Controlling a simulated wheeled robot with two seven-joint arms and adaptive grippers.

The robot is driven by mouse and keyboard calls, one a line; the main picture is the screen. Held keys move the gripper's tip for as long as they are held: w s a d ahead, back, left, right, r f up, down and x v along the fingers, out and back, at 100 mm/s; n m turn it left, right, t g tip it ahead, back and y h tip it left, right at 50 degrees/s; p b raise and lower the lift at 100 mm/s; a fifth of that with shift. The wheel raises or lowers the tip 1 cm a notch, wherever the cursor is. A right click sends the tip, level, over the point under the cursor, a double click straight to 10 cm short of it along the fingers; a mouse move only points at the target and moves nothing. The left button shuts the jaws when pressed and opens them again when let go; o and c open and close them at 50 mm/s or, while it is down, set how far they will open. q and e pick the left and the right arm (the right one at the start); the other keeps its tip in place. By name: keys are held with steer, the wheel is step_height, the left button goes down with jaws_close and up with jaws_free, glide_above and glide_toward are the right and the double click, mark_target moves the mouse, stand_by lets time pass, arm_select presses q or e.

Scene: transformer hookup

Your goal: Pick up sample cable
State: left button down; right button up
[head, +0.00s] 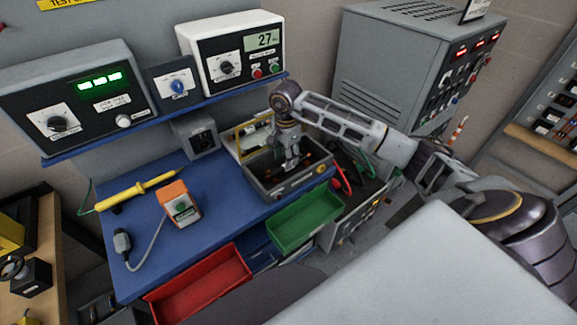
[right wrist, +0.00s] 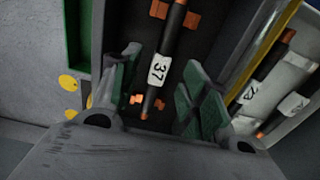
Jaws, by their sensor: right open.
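The sample cable (right wrist: 158,72), a black rod with orange bands and a white label reading 37, lies in a dark-floored grey tray (head: 256,183). My right gripper (head: 291,163) reaches down into this tray in the head view. In the right wrist view its green-padded fingers (right wrist: 160,102) are open, one on each side of the cable's lower part, with gaps visible. The cable rests among orange holders. In the head view the gripper largely hides it. My left gripper is in neither view.
A light tray (right wrist: 250,125) with other labelled pieces lies beside the dark one. A green bin (head: 305,222) and a red bin (head: 200,288) hang at the blue bench's front. A yellow probe (head: 135,191) and an orange box (head: 178,202) are left. Meters stand on the shelf above.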

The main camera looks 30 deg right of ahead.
step_height(320, 180, down, 3)
steer(key=shift+r+p, duration=0.2)
steer(key=shift+p, duration=0.1)
steer(key=shift+f, duration=0.35)
steer(key=shift+w+d+f, duration=0.1)
steer(key=shift+f, duration=0.25)
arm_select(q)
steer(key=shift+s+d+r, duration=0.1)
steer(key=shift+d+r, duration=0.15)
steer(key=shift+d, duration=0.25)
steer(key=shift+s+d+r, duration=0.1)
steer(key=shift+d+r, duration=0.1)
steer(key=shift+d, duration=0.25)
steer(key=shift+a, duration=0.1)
arm_select(e)
steer(key=shift+c, duration=0.9)
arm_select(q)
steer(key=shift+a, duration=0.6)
arm_select(e)
jaws_close()
